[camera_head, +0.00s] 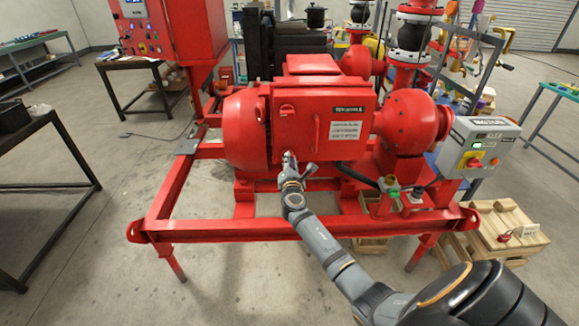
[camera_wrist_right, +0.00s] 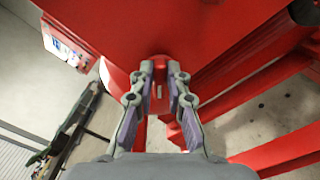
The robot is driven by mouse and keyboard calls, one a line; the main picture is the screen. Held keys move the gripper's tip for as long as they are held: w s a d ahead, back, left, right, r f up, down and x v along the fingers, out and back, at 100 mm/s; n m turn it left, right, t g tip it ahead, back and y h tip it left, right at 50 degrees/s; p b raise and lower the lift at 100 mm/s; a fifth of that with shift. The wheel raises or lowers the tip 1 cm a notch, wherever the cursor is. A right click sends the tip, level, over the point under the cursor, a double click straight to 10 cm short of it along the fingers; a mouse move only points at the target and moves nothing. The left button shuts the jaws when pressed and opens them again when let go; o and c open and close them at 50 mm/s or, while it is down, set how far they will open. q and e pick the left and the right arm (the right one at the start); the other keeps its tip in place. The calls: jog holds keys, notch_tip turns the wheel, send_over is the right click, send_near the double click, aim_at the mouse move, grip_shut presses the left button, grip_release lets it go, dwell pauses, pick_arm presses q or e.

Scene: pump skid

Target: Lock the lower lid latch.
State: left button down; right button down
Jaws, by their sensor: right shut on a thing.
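The red terminal box lid (camera_head: 345,125) on the pump motor faces me, with a vertical bar handle (camera_head: 316,131) and white labels. My right gripper (camera_head: 288,158) is at the lower left corner of this lid. In the right wrist view its two fingers (camera_wrist_right: 160,70) are close together, on either side of a small red piece, the lower lid latch (camera_wrist_right: 159,61). The fingers and the head-view angle hide most of the latch, so its turn position cannot be told. My left gripper is not in view.
The red skid frame (camera_head: 220,229) runs below my right arm. A grey control box (camera_head: 478,146) with a red and yellow switch stands to the right. A wooden board with a red padlock (camera_head: 504,234) is at the lower right.

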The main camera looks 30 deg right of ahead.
jog(key=shift+s+d+f+m+b, duration=0.1)
jog(key=shift+f+m+b, duration=0.05)
jog(key=shift+m+b, duration=1.2)
jog(key=shift+w+a+f+m+b, duration=0.1)
jog(key=shift+f+m+b, duration=0.1)
jog(key=shift+m+b, duration=1.1)
jog(key=shift+s+d+f+m+b, duration=0.15)
jog(key=shift+m+b, duration=0.75)
jog(key=shift+m, duration=0.85)
jog(key=c, duration=1.3)
grip_release()
